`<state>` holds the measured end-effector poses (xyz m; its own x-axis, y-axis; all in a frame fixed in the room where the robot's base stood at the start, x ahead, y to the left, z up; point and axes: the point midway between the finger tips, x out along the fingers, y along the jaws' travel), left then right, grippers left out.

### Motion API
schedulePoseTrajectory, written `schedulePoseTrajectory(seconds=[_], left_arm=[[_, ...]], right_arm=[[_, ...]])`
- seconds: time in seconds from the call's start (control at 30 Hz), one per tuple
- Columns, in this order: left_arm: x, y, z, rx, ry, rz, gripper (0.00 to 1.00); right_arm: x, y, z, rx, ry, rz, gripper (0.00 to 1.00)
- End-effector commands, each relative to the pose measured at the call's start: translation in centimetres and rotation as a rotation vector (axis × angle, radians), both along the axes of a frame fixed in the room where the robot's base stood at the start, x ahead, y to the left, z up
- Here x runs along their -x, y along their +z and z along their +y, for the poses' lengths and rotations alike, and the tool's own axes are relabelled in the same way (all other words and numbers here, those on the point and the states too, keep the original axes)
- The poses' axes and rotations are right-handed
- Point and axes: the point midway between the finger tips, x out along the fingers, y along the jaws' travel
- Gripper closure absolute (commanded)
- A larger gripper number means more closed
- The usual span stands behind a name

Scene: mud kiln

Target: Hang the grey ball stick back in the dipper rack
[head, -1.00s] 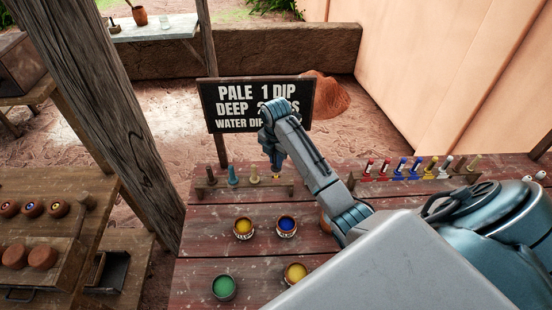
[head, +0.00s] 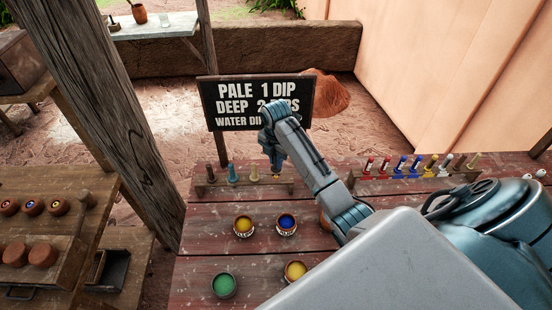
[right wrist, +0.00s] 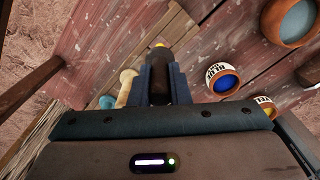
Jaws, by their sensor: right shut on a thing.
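My right gripper (head: 276,163) is shut on a dark grey-brown stick (right wrist: 158,88), upright in the head view, with a small yellowish tip showing beyond the fingers in the right wrist view. Its ball end cannot be made out. The gripper is over the right part of a low wooden rack (head: 204,184) at the table's back edge. That rack holds a reddish-brown stick (head: 211,172), a teal stick (head: 232,174) and a tan stick (head: 254,173), the tan one just left of the gripper. Whether the held stick touches the rack is unclear. My left gripper is out of view.
A second rack (head: 464,178) with several coloured sticks stands at the right. Yellow (head: 243,227), blue (head: 287,225), green (head: 224,286) and another yellow pot (head: 295,271) stand in front. A sign (head: 255,104) stands behind the table.

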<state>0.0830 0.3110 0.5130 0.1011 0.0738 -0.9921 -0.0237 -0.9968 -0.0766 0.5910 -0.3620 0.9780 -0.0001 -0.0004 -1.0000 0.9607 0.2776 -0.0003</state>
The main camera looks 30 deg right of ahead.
Motion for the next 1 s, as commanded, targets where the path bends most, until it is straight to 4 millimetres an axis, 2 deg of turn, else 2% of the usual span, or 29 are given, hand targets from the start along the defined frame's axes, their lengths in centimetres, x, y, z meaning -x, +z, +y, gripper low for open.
schedulePoseTrajectory(seconds=[0.63, 1.0], left_arm=[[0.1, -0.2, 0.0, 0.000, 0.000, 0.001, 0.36], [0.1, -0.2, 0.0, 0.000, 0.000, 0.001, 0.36]], right_arm=[[0.0, -1.5, 0.0, 0.000, 0.000, 0.000, 1.00], [0.0, -1.6, 0.0, 0.000, 0.000, 0.000, 1.00]])
